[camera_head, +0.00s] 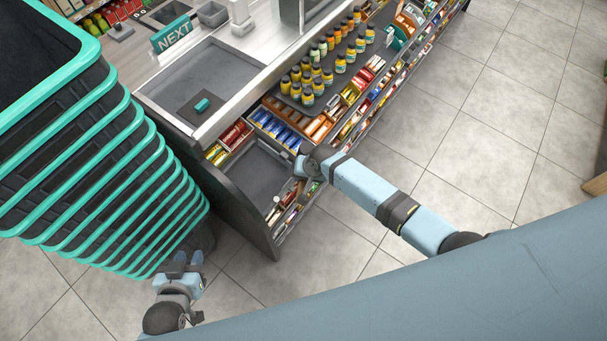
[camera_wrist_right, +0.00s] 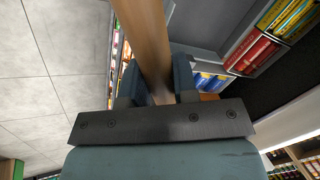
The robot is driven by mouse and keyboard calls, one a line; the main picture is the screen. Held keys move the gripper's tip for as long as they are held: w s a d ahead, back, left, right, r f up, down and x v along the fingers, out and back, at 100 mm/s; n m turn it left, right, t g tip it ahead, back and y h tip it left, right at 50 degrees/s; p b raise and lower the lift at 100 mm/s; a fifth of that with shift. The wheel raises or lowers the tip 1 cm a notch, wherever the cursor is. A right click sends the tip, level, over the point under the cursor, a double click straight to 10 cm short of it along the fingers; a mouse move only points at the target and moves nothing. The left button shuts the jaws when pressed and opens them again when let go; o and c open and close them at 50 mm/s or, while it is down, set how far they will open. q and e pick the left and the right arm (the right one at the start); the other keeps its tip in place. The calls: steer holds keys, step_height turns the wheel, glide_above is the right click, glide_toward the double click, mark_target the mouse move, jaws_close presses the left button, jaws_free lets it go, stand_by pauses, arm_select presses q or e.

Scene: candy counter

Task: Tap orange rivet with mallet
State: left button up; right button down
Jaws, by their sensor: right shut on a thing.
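A wooden handle (camera_wrist_right: 147,40), which looks like the mallet's, stands between the fingers of my right gripper (camera_wrist_right: 158,85) in the right wrist view. The gripper is shut on it, and the handle runs up out of the picture, so the mallet's head is not in sight. In the head view my right arm reaches to the candy shelf at the counter's near end, and its wrist hides most of what it holds. My left gripper (camera_head: 188,260) is low beside the stacked baskets, its fingers apart and empty. I cannot make out an orange rivet in either view.
Stacked black baskets (camera_head: 70,148) with teal rims stand at the left. The counter (camera_head: 215,72) carries a dark pad with a small teal piece (camera_head: 202,105). Shelves of candy and yellow bottles (camera_head: 308,97) line its front. The tiled floor (camera_head: 475,120) at right is clear.

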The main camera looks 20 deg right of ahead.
steer(key=shift+f, duration=0.4)
steer(key=shift+r, duration=0.1)
stand_by(0.4)
